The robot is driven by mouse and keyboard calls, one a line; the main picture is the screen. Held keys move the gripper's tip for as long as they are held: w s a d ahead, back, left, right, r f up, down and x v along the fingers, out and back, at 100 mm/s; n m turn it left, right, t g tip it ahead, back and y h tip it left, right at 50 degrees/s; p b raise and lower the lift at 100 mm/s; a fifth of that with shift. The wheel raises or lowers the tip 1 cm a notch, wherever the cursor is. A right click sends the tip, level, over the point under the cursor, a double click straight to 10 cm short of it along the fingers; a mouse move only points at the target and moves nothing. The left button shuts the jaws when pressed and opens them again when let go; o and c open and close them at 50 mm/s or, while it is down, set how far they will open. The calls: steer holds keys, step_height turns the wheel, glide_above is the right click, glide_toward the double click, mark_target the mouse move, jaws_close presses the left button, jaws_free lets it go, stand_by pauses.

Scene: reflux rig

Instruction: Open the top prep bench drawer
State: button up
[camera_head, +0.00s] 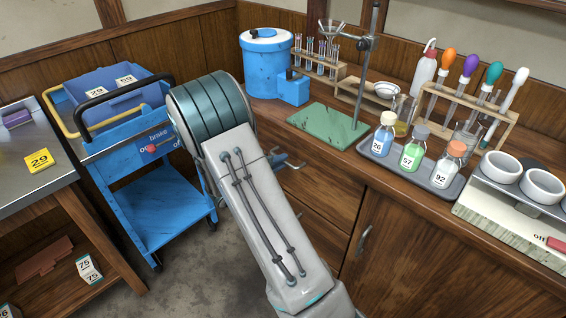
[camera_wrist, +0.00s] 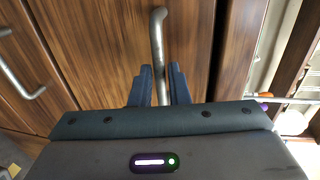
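The prep bench's top drawer (camera_wrist: 110,45) has a wooden front that fills the middle of the wrist view; in the head view, my arm hides much of the bench front. Its metal bar handle (camera_wrist: 157,32) runs up and down in the wrist view. My gripper (camera_wrist: 160,76) has its two dark fingers close together, one on each side of the bar, and looks shut on it. In the head view my gripper is mostly hidden behind my arm. I see no clear gap showing the drawer pulled out.
More handles (camera_wrist: 22,78) show at left in the wrist view. The bench top carries a green stand base (camera_head: 325,126), a bottle tray (camera_head: 408,168) and a blue drum (camera_head: 266,70). A blue cart (camera_head: 150,190) stands left of my arm, with some bare floor between.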

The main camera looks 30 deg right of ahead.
steer(key=shift+x, duration=0.85)
jaws_close()
steer(key=shift+s+a, duration=0.1)
